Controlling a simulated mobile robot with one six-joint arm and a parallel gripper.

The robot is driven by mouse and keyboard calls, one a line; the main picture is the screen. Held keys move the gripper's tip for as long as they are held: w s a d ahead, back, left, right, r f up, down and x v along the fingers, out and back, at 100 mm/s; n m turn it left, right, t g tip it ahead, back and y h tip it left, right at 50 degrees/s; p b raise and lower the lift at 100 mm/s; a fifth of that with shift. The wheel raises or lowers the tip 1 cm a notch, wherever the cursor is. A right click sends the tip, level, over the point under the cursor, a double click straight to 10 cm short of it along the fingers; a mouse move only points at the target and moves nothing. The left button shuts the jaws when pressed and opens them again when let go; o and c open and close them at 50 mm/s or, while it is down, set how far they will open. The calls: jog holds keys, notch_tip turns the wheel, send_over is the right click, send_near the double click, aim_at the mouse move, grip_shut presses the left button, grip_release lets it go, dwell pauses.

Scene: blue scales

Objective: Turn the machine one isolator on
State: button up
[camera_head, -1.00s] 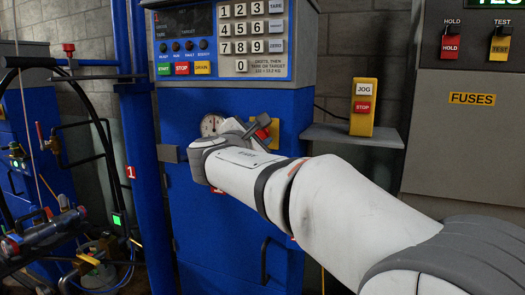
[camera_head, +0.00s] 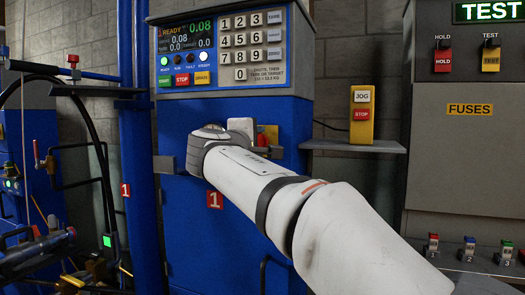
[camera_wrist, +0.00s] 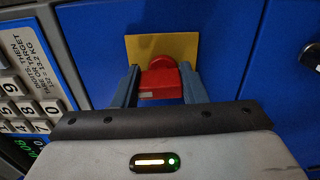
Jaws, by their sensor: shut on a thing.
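The machine one isolator is a red knob (camera_wrist: 160,82) on a yellow plate (camera_wrist: 160,48), on the blue front of the machine with the red "1" label (camera_head: 215,200). In the wrist view my gripper (camera_wrist: 159,84) has one finger on each side of the knob, shut on it. In the head view the knob (camera_head: 262,139) is partly hidden behind my wrist. The machine's display (camera_head: 187,38) is lit and reads READY and 0.08. A white indicator light is on below it.
A keypad (camera_head: 249,45) sits above the isolator. A yellow JOG/STOP box (camera_head: 361,112) stands on a grey shelf (camera_head: 352,146) to the right. A grey FUSES cabinet (camera_head: 467,150) is further right. Blue posts and hoses stand at the left.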

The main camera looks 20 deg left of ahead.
jog(key=shift+f+m, duration=0.1)
jog(key=shift+m, duration=0.3)
jog(key=o, duration=1)
jog(key=s, duration=0.7)
jog(key=shift+s+a, duration=0.25)
jog(key=shift+s, duration=0.15)
